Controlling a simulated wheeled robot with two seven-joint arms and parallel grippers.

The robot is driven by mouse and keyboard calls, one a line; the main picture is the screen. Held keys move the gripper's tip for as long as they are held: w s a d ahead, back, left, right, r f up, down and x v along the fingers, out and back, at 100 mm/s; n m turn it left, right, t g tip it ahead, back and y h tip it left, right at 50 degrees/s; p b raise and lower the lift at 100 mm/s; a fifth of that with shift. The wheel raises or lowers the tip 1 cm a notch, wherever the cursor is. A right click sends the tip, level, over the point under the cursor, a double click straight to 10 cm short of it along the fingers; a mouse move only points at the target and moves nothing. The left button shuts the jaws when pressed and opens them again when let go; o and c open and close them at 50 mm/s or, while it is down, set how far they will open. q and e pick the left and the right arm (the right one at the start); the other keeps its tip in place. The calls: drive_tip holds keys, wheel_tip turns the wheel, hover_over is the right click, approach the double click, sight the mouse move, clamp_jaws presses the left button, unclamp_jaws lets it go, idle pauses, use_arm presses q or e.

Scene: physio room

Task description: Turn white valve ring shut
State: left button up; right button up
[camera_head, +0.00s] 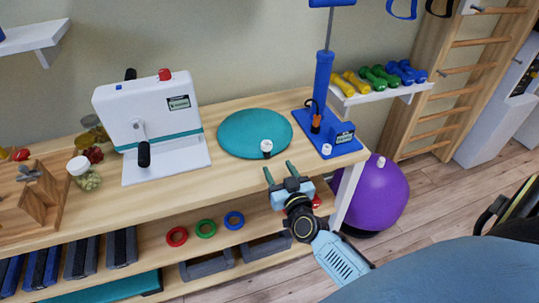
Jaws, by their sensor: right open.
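A small white ring-like cap (267,144) sits on a short black stem at the front edge of a round teal cushion (250,126), which lies on the wooden bench. How far the cap is turned is too small to tell. My right gripper (279,170) is open and empty, with its two green-tipped fingers pointing up toward the cap. It is in front of the cap, just below it in the picture, and apart from it. My left gripper is not in view.
A blue pump (323,85) stands right of the cushion, with a white knob (326,149) on its base. A white machine with a crank (150,115) stands left. A purple ball (378,197) rests beside the bench. The bench top (228,172) before the cushion is clear.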

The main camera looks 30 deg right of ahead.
sight(268, 151)
drive_tip(key=b+x, duration=0.1)
drive_tip(key=x, duration=0.7)
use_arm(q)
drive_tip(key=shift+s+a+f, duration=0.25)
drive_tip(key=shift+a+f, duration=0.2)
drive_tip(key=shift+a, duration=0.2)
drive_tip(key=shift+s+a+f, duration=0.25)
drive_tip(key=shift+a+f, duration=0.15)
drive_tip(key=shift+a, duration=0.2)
